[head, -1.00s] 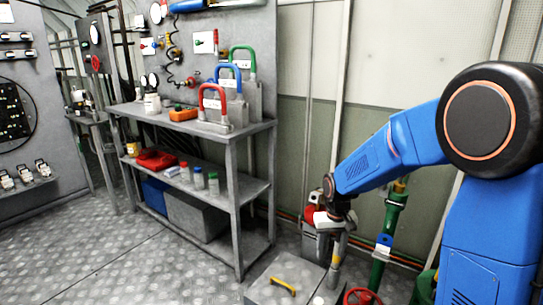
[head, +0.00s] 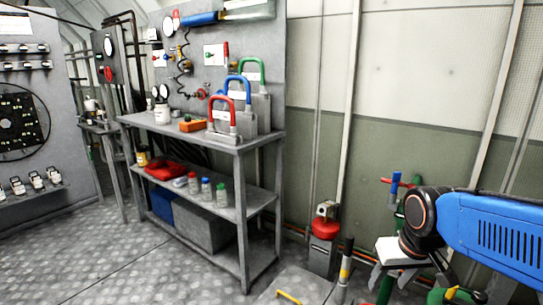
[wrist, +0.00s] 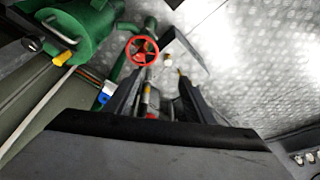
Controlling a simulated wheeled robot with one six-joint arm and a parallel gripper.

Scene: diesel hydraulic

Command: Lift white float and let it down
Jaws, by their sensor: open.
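My gripper (head: 388,284) is at the lower right of the head view, pointing down, with its jaws apart. In the wrist view my gripper (wrist: 156,80) shows two dark fingers spread with nothing gripped between them. A small whitish piece (wrist: 167,57), which may be the white float, shows beyond the fingertips, apart from them. I cannot tell its shape well. In the head view I cannot make out the float.
A red handwheel (wrist: 141,50) on green piping and a green tank (wrist: 82,30) lie close to the fingers. A striped post (head: 345,268) and a red-topped unit (head: 326,229) stand left of my gripper. A shelf (head: 205,140) stands further left; open floor (head: 70,250) lies before it.

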